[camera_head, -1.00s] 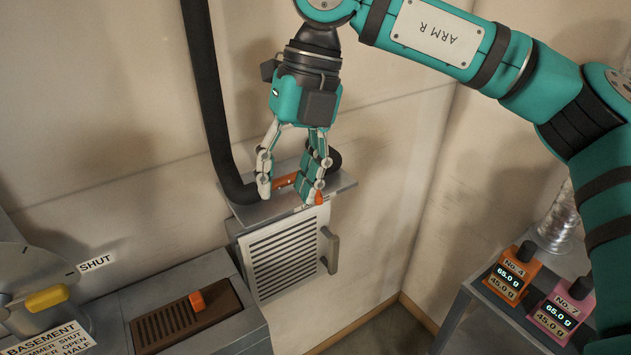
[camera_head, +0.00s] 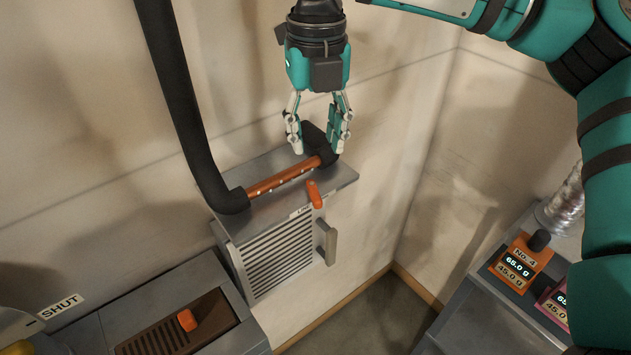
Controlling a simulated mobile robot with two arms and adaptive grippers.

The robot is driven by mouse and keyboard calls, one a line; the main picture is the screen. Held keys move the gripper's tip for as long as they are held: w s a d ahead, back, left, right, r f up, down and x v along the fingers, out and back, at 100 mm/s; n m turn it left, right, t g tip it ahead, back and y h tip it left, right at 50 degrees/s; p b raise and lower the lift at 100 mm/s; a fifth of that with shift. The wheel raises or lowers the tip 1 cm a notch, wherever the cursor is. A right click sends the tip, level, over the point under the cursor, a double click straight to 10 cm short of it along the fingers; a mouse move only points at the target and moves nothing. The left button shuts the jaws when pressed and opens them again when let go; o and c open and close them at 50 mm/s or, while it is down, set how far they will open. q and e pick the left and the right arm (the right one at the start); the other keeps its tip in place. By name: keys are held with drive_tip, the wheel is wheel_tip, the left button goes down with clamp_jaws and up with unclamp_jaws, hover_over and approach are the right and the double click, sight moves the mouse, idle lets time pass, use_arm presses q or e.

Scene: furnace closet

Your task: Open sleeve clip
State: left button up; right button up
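A copper pipe (camera_head: 285,178) with a row of pale dots lies bare along a grey metal shelf, between two lengths of black sleeve. The left sleeve (camera_head: 234,200) bends up the wall. The right sleeve (camera_head: 326,143) is partly behind my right gripper. A small orange tab (camera_head: 314,194) sits at the shelf's front edge by a small label; I cannot tell if it is the sleeve clip. My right gripper (camera_head: 317,150) is open, fingers pointing down, at the pipe's right end. Its fingers appear on either side of the right sleeve; contact is unclear. My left gripper is out of view.
A louvred grille (camera_head: 280,257) with a side handle (camera_head: 325,242) is under the shelf (camera_head: 340,178). A brown slotted panel (camera_head: 170,333) with an orange knob (camera_head: 187,320) is lower left.

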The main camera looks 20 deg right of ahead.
sight(316, 193)
drive_tip(key=f, duration=0.2)
drive_tip(key=f+p, duration=0.1)
drive_tip(key=f, duration=0.1)
drive_tip(key=shift+w, duration=0.3)
wheel_tip(316, 193, down, 6)
drive_tip(key=shift+p, duration=0.85)
drive_tip(key=shift+f, duration=0.75)
drive_tip(key=c, duration=0.8)
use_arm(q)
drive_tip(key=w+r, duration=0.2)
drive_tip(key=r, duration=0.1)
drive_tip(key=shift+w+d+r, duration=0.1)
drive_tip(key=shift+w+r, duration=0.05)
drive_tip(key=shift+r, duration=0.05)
